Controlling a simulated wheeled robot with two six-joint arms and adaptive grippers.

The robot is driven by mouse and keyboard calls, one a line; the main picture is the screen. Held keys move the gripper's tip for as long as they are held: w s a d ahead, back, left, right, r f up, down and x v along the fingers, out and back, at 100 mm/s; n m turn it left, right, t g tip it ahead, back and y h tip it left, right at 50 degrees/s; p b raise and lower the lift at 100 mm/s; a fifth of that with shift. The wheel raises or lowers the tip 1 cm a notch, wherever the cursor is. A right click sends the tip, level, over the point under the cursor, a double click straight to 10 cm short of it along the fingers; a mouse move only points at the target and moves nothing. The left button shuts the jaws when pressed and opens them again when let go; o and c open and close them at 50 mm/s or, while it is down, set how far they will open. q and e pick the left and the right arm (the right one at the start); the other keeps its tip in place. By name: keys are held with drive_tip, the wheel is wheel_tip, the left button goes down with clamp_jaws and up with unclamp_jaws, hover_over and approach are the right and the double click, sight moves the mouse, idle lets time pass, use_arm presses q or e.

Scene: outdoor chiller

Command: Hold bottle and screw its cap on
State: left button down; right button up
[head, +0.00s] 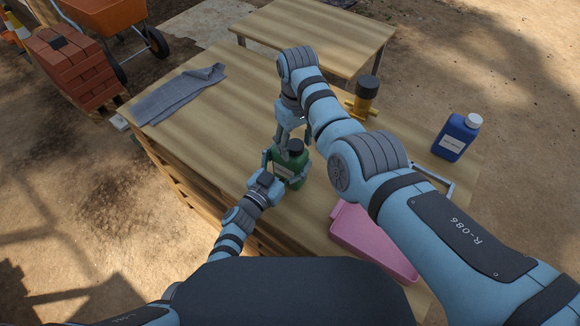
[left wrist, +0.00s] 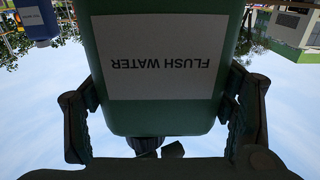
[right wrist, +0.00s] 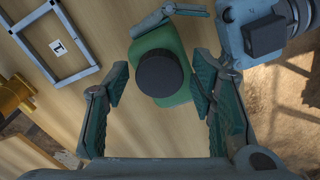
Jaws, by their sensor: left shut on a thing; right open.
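A green bottle (head: 290,166) with a dark cap (head: 295,147) stands at the near edge of the wooden table. Its white label reads "FLUSH WATER" in the left wrist view (left wrist: 160,57), where it appears upside down. My left gripper (head: 281,174) is shut around the bottle's body from the near side. My right gripper (right wrist: 157,105) is open above the bottle. In the right wrist view the cap (right wrist: 160,75) is on the bottle's top, between and just beyond the open fingers. I cannot tell how tightly the cap sits.
A blue bottle with a white cap (head: 457,136) stands at the right. A pink tray (head: 372,240) lies at the near right. A yellow and black object (head: 363,97) stands farther back. A grey cloth (head: 178,93) lies at the left; the table between is clear.

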use_arm(q)
drive_tip(key=shift+s+f, duration=0.1)
drive_tip(key=shift+f, duration=0.1)
use_arm(e)
drive_tip(key=shift+c, duration=0.6)
clamp_jaws()
drive_tip(key=shift+o, duration=1.3)
unclamp_jaws()
use_arm(q)
drive_tip(key=shift+c, duration=2.3)
unclamp_jaws()
drive_tip(key=o, duration=0.5)
drive_tip(key=shift+c, duration=0.2)
use_arm(e)
wheel_tip(320, 180, up, 12)
use_arm(q)
drive_tip(key=shift+r, duration=0.1)
